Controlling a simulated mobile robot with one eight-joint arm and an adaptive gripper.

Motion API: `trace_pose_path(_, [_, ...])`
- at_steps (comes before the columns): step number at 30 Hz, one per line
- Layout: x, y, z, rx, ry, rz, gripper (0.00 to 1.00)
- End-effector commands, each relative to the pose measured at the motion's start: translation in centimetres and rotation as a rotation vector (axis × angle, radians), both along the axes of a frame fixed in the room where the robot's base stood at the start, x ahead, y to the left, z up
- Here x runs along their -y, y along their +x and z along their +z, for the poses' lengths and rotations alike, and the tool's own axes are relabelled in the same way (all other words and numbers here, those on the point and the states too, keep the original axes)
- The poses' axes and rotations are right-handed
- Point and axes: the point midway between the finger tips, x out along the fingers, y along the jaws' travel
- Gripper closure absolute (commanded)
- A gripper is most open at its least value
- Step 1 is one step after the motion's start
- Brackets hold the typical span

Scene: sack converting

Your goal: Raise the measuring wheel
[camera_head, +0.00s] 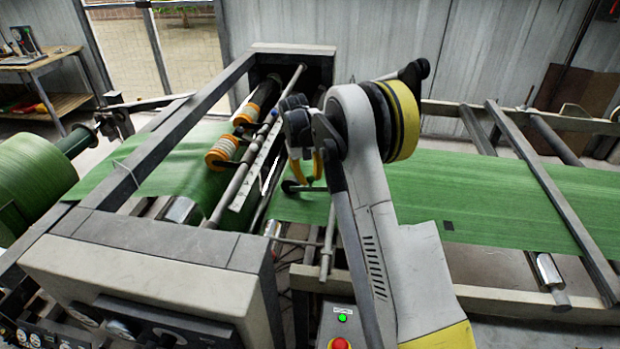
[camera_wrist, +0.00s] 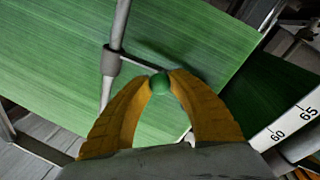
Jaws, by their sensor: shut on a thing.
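My gripper (camera_wrist: 160,76) has its two yellow fingers closed around a small green ball knob (camera_wrist: 159,84), seen in the wrist view. A dark lever (camera_wrist: 137,60) runs from a collar (camera_wrist: 111,62) on a grey rod to just behind the knob. A dark rounded part, possibly the measuring wheel, shows partly behind the right fingertip; I cannot tell its full shape or whether it touches the green web (camera_wrist: 50,60). In the head view my gripper (camera_head: 305,178) is low over the web, beside a small dark round part (camera_head: 289,186). The knob is hidden there by my fingers.
A white numbered scale (camera_wrist: 285,125) lies close at the right in the wrist view. Rollers with orange rings (camera_head: 222,152) and a grey frame (camera_head: 150,240) stand left of my arm. A control box with a red button (camera_head: 340,343) is below. Green web extends right.

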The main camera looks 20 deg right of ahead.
Motion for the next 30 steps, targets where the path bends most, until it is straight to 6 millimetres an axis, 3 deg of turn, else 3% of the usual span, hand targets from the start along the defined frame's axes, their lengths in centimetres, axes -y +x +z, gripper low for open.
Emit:
trace_pose_path(11, [0.9,-0.5,1.7,0.105,0.151,-0.004,1.00])
trace_pose_path(30, [4.4,-2.8,4.8,0.428,0.626,-0.005,1.00])
